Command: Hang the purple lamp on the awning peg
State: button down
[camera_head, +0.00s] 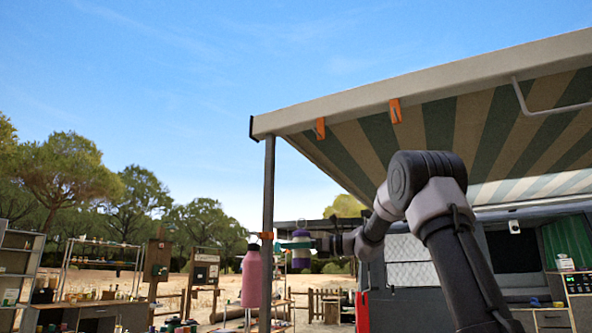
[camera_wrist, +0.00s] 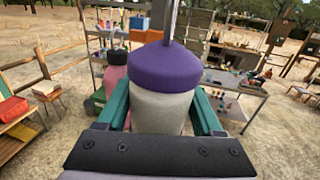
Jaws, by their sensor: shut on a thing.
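The purple lamp (camera_head: 301,250) has a purple cap, a thin loop on top and a pale body in the wrist view (camera_wrist: 162,110). My gripper (camera_head: 292,245) has teal fingers shut around the lamp's body and holds it upright in the air. An orange peg (camera_head: 265,236) sits on the dark awning post (camera_head: 268,185), just left of the lamp and apart from it. A pink bottle-shaped thing (camera_head: 252,280) hangs at that peg. Two more orange pegs, left (camera_head: 320,128) and right (camera_head: 395,110), are on the awning's front edge, well above the lamp.
The striped awning (camera_head: 470,125) spreads overhead to the right, beside the van (camera_head: 405,285). In the wrist view the post (camera_wrist: 170,22) rises close behind the lamp, with the pink thing (camera_wrist: 116,68) to its left. Shelves (camera_wrist: 230,80) and a wooden fence stand beyond.

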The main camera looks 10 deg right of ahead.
jog(key=s+a+r, duration=0.1)
jog(key=s+r, duration=0.8)
jog(key=r, duration=0.5)
jog(key=s+a+r, duration=0.1)
jog(key=s+r, duration=0.9)
jog(key=r, duration=0.3)
jog(key=w+d+f, duration=0.1)
jog(key=w+d, duration=0.3)
jog(key=w, duration=0.2)
jog(key=shift+w+d+f+t, duration=0.15)
jog(key=shift+w+d+t, duration=0.15)
jog(key=shift+d, duration=0.05)
